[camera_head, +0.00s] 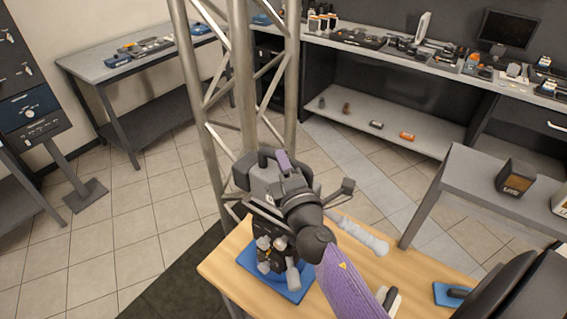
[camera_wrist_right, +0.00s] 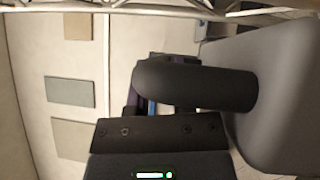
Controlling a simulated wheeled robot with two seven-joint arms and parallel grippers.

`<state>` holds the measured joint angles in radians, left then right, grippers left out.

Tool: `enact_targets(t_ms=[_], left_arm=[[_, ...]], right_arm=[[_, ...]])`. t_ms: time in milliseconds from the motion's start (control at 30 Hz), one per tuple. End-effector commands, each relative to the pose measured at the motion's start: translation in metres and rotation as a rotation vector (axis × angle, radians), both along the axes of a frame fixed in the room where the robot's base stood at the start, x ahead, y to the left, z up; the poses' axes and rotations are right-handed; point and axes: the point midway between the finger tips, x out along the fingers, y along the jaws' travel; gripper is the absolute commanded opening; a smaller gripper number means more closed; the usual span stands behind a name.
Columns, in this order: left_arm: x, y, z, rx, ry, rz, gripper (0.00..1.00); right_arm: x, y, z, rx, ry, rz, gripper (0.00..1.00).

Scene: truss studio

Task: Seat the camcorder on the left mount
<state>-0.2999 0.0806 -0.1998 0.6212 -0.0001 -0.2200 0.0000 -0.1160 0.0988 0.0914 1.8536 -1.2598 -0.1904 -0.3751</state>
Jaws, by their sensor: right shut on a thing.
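The grey and black camcorder (camera_head: 265,183) is in the head view, just above the near wooden table's back left part. My right gripper (camera_head: 284,163) is shut on its top handle; its arm comes up from the lower right and covers part of the body. In the right wrist view the dark handle (camera_wrist_right: 205,87) and grey body (camera_wrist_right: 285,90) are close to the gripper. Below the camcorder a black mount with knobs stands on a blue base (camera_head: 290,291). Whether camcorder and mount touch is hidden. My left gripper is out of view.
A metal truss (camera_head: 243,90) rises right behind the camcorder. A pale rod (camera_head: 358,236) sticks out to its right. The wooden table (camera_head: 225,262) also bears a second blue base (camera_head: 452,295) at right. A grey side table (camera_head: 460,180) stands at right; tiled floor is free at left.

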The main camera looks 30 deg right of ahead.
Motion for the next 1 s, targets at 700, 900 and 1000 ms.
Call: enact_targets(t_ms=[700, 900, 1000], left_arm=[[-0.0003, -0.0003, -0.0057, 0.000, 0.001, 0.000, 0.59], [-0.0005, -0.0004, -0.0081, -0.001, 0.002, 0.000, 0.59], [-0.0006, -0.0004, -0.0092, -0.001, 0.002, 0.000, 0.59]], right_arm=[[0.0000, 0.0000, -0.0048, -0.001, -0.002, 0.000, 0.00], [0.0001, 0.0000, -0.0069, -0.001, -0.002, 0.000, 0.00], [0.0000, 0.0000, -0.0081, -0.001, -0.002, 0.000, 0.00]])
